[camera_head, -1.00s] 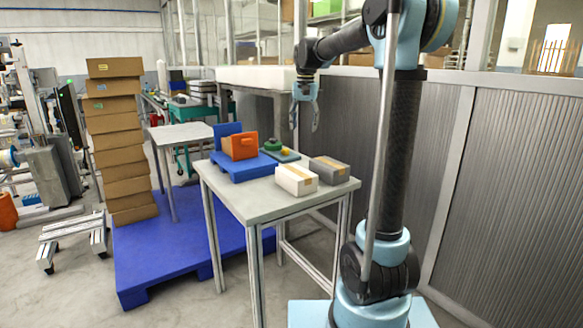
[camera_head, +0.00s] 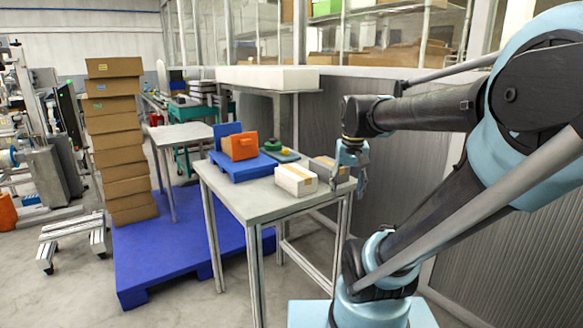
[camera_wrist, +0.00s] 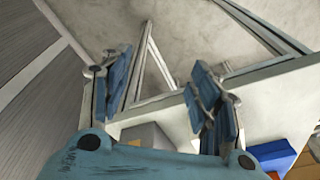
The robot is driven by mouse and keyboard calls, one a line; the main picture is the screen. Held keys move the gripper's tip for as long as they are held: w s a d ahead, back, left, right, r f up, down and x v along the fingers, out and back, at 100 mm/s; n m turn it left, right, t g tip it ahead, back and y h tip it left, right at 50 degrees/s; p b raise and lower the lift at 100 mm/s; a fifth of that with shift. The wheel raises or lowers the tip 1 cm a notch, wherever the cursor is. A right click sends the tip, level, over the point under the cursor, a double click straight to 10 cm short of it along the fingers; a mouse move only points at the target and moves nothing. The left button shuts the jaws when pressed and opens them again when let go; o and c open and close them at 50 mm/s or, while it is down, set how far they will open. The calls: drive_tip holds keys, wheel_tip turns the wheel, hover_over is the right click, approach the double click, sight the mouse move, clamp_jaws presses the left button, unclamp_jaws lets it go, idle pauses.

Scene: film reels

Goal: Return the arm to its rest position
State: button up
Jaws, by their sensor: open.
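My gripper (camera_head: 348,186) hangs at the right edge of the grey table (camera_head: 245,205) in the head view, fingers down. In the wrist view my gripper (camera_wrist: 160,100) has its two blue-padded fingers spread wide apart, with nothing held between them. My arm is folded back and reaches in from the right side of the head view. A grey box (camera_head: 322,168) on the table is partly hidden behind my gripper. The box also shows low in the wrist view (camera_wrist: 146,134).
A white box (camera_head: 296,181), an orange bin (camera_head: 240,146) on a blue base (camera_head: 243,170), and a green round item (camera_head: 274,145) stand on the table. A corrugated grey wall (camera_head: 400,180) is close on the right. Stacked cartons (camera_head: 120,150) stand at left on a blue platform (camera_head: 165,250).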

drive_tip(key=s+d+f+n, duration=0.1)
drive_tip(key=s+d+f, duration=0.1)
drive_tip(key=s+f, duration=0.8)
drive_tip(key=shift+f, duration=0.95)
drive_tip(key=shift+w+f, duration=0.2)
drive_tip(key=shift+w, duration=0.2)
